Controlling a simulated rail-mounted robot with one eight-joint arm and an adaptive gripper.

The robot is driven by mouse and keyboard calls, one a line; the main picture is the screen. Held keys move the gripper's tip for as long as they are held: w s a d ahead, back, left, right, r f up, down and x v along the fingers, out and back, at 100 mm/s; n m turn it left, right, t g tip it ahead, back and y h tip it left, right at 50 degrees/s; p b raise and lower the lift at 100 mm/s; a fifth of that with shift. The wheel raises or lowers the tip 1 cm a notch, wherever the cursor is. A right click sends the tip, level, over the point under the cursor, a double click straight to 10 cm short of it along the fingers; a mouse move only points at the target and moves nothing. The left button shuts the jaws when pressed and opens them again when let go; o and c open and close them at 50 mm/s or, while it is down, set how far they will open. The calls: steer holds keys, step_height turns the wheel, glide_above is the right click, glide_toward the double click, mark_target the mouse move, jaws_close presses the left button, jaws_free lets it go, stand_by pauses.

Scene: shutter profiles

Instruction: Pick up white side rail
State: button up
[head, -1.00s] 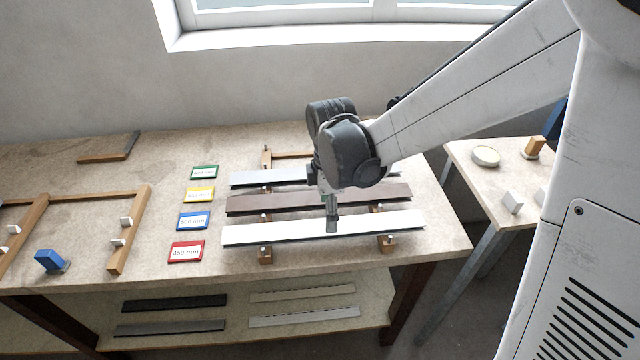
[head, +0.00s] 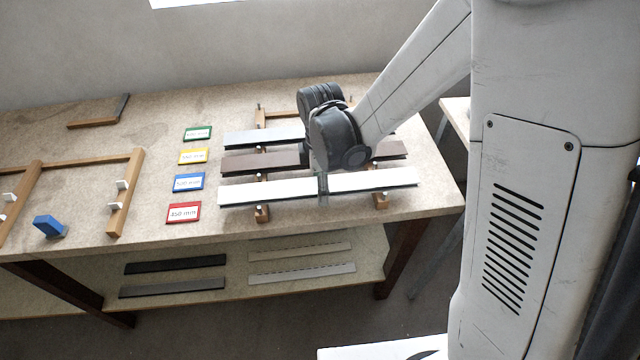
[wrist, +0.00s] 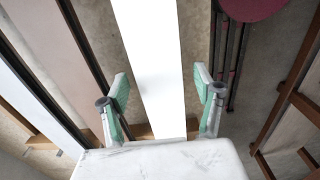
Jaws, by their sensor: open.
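A long white rail (head: 375,181) with a dark lower edge lies across a wooden rack at the front of the table. It also runs lengthwise up the middle of the wrist view (wrist: 152,55). My gripper (head: 322,187) is at the middle of this rail, pointing down. In the wrist view my gripper (wrist: 164,92) has its two greenish fingers apart, one on each side of the rail, with gaps between them and its edges. Two pale, notched strips (head: 300,252) lie on the lower shelf.
A brown slat (head: 245,162) and another whitish slat (head: 262,138) lie behind the white rail on the rack. Dark strips (head: 172,286) lie on the shelf below. A blue block (head: 48,226) sits at far left.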

steer(key=c, duration=1.4)
steer(key=shift+r, duration=0.15)
